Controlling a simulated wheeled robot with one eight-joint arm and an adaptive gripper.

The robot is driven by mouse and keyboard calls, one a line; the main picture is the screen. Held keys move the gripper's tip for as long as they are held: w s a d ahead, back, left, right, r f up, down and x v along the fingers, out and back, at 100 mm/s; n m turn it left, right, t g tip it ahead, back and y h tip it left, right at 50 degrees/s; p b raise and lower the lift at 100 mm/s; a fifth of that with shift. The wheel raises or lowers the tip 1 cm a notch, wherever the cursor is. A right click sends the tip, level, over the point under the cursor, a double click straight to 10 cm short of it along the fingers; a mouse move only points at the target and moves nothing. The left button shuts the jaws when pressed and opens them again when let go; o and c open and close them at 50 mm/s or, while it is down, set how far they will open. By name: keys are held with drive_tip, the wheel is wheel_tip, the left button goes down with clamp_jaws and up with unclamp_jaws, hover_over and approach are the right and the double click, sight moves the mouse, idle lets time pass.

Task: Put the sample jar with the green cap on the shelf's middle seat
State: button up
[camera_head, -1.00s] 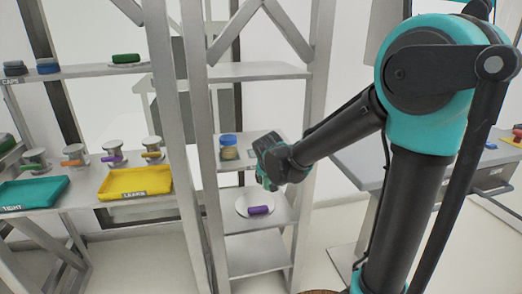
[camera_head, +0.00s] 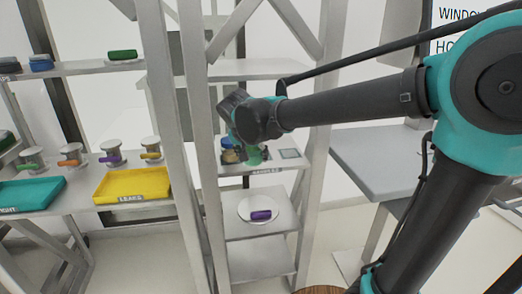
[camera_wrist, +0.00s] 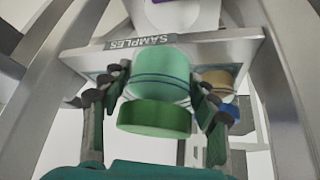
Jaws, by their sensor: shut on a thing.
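The sample jar with the green cap (camera_wrist: 158,90) is between the two fingers of my gripper (camera_wrist: 153,97) in the wrist view, which shows the shelf inverted. My gripper is shut on it. In the head view, my gripper (camera_head: 248,140) is at the SAMPLES shelf (camera_head: 262,170), and the green of the jar (camera_head: 254,156) shows below it, over the shelf's middle part. I cannot tell whether the jar touches the shelf. The middle seat is hidden by the jar and gripper. A square seat (camera_head: 289,153) shows bare on the right.
A jar with a blue cap (camera_head: 227,142) stands at the shelf's left, close beside my gripper. Metal uprights flank the shelf. A purple object (camera_head: 261,215) lies on a white disc one level lower. A yellow tray (camera_head: 132,186) is on the left bench.

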drive_tip(key=w, duration=0.3)
drive_tip(key=w+d, duration=0.1)
drive_tip(key=w, duration=0.6)
drive_tip(key=shift+w+d, duration=0.25)
drive_tip(key=shift+d, duration=0.1)
drive_tip(key=shift+w+d, duration=0.1)
drive_tip(key=shift+w, duration=0.45)
drive_tip(key=shift+s+f, duration=0.15)
drive_tip(key=shift+f, duration=1.65)
drive_tip(key=shift+f, duration=0.1)
drive_tip(key=o, duration=1.4)
drive_tip(key=shift+o, duration=0.2)
